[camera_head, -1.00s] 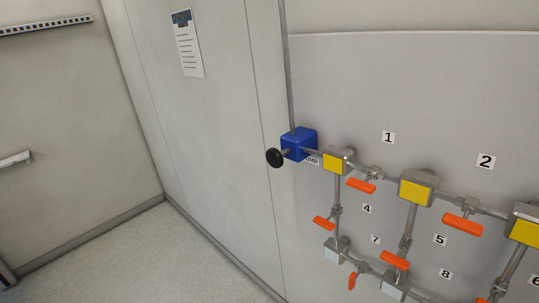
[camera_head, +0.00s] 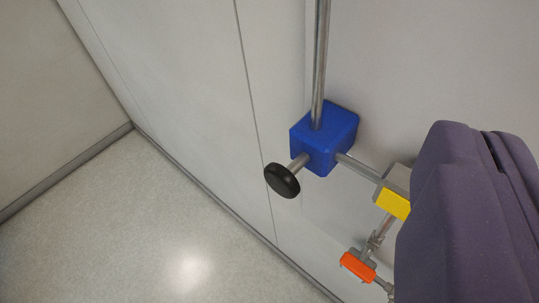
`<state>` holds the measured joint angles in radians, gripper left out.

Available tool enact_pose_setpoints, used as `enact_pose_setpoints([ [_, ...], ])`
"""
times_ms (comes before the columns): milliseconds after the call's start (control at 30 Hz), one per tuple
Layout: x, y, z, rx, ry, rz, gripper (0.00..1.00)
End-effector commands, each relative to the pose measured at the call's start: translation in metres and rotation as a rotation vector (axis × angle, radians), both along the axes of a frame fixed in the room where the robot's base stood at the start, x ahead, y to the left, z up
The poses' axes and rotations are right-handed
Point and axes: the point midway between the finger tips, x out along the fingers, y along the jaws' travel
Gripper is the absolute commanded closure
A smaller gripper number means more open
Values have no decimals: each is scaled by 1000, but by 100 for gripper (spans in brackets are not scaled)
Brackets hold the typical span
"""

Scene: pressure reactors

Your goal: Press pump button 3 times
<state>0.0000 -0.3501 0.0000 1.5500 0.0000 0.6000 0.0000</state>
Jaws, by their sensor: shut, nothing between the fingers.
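The pump button (camera_head: 282,180) is a black round knob on a short metal stem. My gripper (camera_head: 487,140) is the large purple shape at the right edge, close to the camera. Its two purple halves lie together with a thin dark slit between them, and it looks shut and empty. It is to the right of the button and apart from it in the picture. It hides the panel behind it.
A vertical pipe (camera_head: 320,60) rises from the blue block. A side pipe leads to a yellow-faced block (camera_head: 393,200), partly hidden by my gripper. An orange valve handle (camera_head: 358,267) is below. Bare floor (camera_head: 150,235) lies at the lower left.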

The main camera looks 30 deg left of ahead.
Motion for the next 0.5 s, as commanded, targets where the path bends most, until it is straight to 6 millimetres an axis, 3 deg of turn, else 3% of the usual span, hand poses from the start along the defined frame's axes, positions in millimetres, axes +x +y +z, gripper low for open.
enact_pose_setpoints([
  [200, 1, 0, 0, 2, 0, 1, 100],
  [300, 10, 8, -2, 36, 13, 16, 100],
  [367, 23, 19, -5, 87, 29, 34, 100],
  [500, 68, 68, -27, 325, 114, 84, 100],
])
